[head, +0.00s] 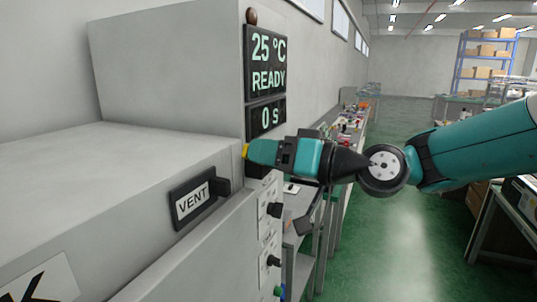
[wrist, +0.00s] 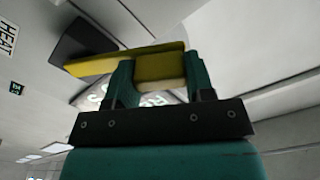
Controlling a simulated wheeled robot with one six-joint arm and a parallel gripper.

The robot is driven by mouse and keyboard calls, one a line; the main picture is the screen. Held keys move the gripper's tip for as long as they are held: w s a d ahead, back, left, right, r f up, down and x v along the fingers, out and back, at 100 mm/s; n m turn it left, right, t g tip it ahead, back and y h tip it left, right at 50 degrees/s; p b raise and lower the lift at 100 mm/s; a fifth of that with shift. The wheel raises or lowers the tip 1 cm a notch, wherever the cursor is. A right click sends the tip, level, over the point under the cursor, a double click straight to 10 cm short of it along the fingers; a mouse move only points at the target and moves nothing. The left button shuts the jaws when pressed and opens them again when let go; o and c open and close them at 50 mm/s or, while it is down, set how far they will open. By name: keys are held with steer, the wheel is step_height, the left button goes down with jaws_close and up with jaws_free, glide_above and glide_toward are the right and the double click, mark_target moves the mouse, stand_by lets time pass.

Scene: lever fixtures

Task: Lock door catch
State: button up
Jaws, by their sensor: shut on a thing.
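The door catch shows as a yellow lever (wrist: 128,62) in the wrist view, its bar running out to the left past my fingers. In the head view only a thin yellow sliver (head: 245,151) shows at the fingertips; the rest is hidden by my gripper. My gripper (head: 249,152) is at the front edge of the grey machine, just below the display. In the wrist view the two green fingers of my gripper (wrist: 160,72) are on either side of the yellow piece, shut on it. A dark block (wrist: 85,40) lies behind the lever's left end.
A display (head: 266,75) reads 25 °C, READY and 0 s. A black VENT control (head: 193,203) sits on the machine front, left of my gripper. Black knobs (head: 274,210) line the panel below. A bench (head: 350,125) with items stands behind; the green floor (head: 400,240) is open at right.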

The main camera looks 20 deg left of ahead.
steer(key=f+n+b, duration=0.3)
steer(key=b, duration=0.6)
steer(key=f+n+b, duration=0.3)
steer(key=n+b, duration=0.1)
steer(key=b, duration=0.5)
steer(key=f+n+b, duration=0.3)
steer(key=b, duration=0.6)
steer(key=shift+s+f+n, duration=0.25)
steer(key=shift+f+n, duration=0.05)
steer(key=shift+f, duration=0.05)
steer(key=n+b, duration=0.1)
steer(key=f+n+b, duration=0.1)
steer(key=b, duration=0.1)
steer(key=shift+w, duration=0.35)
steer(key=shift+w+f+n+b, duration=0.3)
steer(key=shift+n+b, duration=0.3)
steer(key=shift+b, duration=0.15)
steer(key=o, duration=1.3)
steer(key=shift+d, duration=0.1)
